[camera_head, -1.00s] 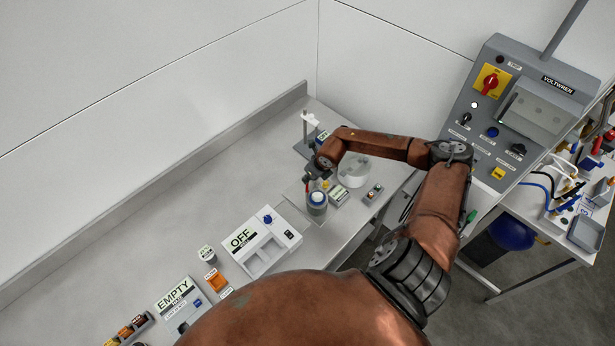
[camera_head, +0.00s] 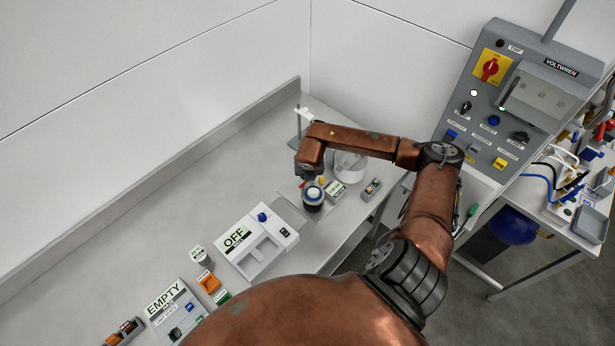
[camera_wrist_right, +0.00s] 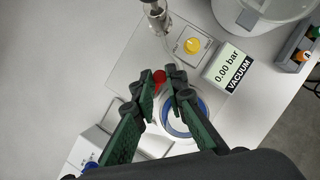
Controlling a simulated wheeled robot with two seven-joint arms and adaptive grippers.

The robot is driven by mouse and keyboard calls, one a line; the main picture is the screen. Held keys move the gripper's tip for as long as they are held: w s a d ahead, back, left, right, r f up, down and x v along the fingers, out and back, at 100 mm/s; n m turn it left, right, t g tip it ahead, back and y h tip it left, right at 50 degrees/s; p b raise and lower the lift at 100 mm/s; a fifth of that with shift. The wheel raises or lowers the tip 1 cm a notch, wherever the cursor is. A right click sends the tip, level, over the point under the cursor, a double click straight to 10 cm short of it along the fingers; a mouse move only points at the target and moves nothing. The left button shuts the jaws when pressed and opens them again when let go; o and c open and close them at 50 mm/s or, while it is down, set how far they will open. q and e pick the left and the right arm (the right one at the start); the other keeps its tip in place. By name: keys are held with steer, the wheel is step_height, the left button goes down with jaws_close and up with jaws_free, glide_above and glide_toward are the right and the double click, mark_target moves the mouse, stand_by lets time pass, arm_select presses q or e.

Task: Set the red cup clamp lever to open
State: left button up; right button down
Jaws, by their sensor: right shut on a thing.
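The red lever knob (camera_wrist_right: 159,76) shows in the right wrist view, beside a round cup (camera_wrist_right: 182,120) with a blue ring. My right gripper (camera_wrist_right: 162,84) has its green fingers close together at the red knob, shut on it. The fingers partly cover the knob and the cup, and the lever's shaft is hidden. In the head view the cup (camera_head: 313,196) stands on a plate at the bench's far end, with my right gripper (camera_head: 303,180) down beside it. My left gripper is not in view.
A yellow button (camera_wrist_right: 192,45) and a vacuum display (camera_wrist_right: 233,70) reading 0.00 bar stand close to the cup. A white round vessel (camera_head: 349,165) is behind. A white OFF unit (camera_head: 258,240) is nearer.

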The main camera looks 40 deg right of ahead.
stand_by(0.3)
steer(key=c, duration=1.9)
jaws_free()
steer(key=shift+c, duration=0.2)
steer(key=v, duration=1.2)
